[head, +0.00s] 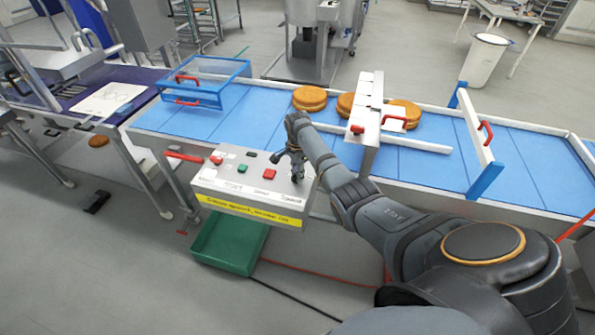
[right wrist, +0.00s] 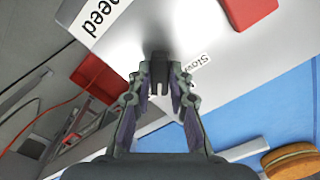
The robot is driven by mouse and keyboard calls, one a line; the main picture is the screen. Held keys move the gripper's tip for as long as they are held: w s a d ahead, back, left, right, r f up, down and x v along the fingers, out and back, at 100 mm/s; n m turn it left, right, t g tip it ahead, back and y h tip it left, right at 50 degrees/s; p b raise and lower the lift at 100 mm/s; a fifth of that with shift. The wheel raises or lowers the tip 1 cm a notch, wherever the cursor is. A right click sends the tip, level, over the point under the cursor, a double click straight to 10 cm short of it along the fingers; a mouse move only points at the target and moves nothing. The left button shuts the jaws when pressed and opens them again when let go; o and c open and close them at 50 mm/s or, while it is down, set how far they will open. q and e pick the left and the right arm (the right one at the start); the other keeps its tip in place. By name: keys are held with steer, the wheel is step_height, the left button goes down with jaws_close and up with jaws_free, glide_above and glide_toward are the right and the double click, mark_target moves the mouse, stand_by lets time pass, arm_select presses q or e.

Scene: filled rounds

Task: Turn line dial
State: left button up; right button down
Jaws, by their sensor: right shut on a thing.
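The control box (head: 240,180) has a light top face with green and red buttons and a yellow strip along its front. My right gripper (head: 297,172) reaches down onto the right part of its top. In the right wrist view my right gripper (right wrist: 158,88) is shut on the small dark line dial (right wrist: 158,62), which is mostly hidden between the fingertips. A "Slow" label (right wrist: 198,73) lies just beside the fingers, and part of a "Speed" label (right wrist: 98,14) shows at the upper left. The dial's pointer cannot be made out. My left gripper is not in view.
A blue conveyor (head: 200,122) runs behind the box, with round filled cakes (head: 309,98) on it near a white gate (head: 367,120). A red button (head: 270,172) stands close left of my gripper. A green bin (head: 230,243) sits below the box.

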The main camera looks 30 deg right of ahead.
steer(key=n, duration=0.1)
steer(key=n+p, duration=0.1)
steer(key=n, duration=0.1)
steer(key=shift+r+n, duration=0.2)
steer(key=shift+n, duration=0.1)
steer(key=n+p, duration=0.1)
steer(key=n, duration=0.3)
steer(key=shift+f, duration=0.1)
steer(key=shift+w+n+p, duration=0.1)
steer(key=shift+n+p, duration=0.2)
steer(key=shift+n, duration=0.1)
steer(key=c, duration=1.2)
jaws_free()
step_height(320, 180, up, 12)
